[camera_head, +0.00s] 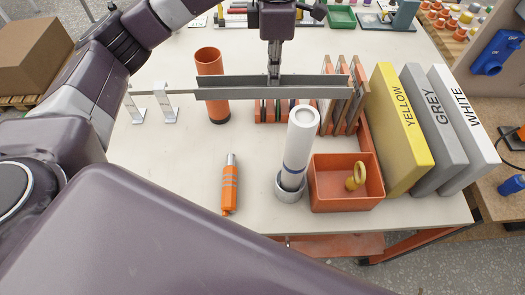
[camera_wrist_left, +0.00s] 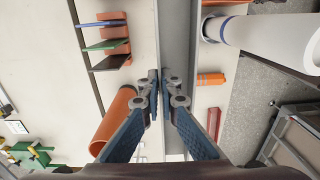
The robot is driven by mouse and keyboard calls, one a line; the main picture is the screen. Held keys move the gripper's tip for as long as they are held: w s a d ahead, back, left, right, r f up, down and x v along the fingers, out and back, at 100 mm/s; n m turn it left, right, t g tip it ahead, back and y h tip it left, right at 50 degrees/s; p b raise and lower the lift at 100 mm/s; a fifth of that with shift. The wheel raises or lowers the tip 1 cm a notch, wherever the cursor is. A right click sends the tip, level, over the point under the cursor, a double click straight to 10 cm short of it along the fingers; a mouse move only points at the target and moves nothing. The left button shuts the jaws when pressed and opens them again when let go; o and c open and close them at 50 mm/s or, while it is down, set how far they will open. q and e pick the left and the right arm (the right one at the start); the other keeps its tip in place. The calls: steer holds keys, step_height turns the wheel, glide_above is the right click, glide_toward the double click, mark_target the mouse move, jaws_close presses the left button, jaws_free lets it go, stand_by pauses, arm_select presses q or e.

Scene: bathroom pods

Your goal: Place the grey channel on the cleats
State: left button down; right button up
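The grey channel (camera_head: 225,92) is a long, straight metal profile lying level across the head view, above the workbench. My left gripper (camera_head: 274,79) reaches down on it near its middle. In the left wrist view the gripper's fingers (camera_wrist_left: 160,80) are closed on a thin wall of the channel (camera_wrist_left: 178,30). The cleats are two small silver brackets, a left one (camera_head: 139,108) and a right one (camera_head: 168,101), standing on the bench to the left of the channel. A thin grey strip shows at their tops; I cannot tell what it belongs to. My right gripper is not in view.
An orange cylinder (camera_head: 210,62) stands behind the channel. In front are a white tube (camera_head: 299,135) in a grey cup, an orange-handled tool (camera_head: 230,188) and an orange bin (camera_head: 335,201) holding a yellow ring. Yellow, grey and white panels (camera_head: 400,140) stand at right.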

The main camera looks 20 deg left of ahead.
arm_select(q)
steer(key=b, duration=0.2)
glide_above(271, 146)
step_height(271, 146, down, 5)
step_height(271, 146, down, 20)
steer(key=p, duration=0.4)
steer(key=shift+w+a+r+p, duration=0.1)
steer(key=shift+r+p, duration=0.05)
steer(key=shift+p, duration=0.2)
steer(key=shift+f, duration=0.2)
steer(key=shift+f, duration=0.2)
steer(key=c, duration=2.2)
jaws_free()
steer(key=shift+o, duration=0.2)
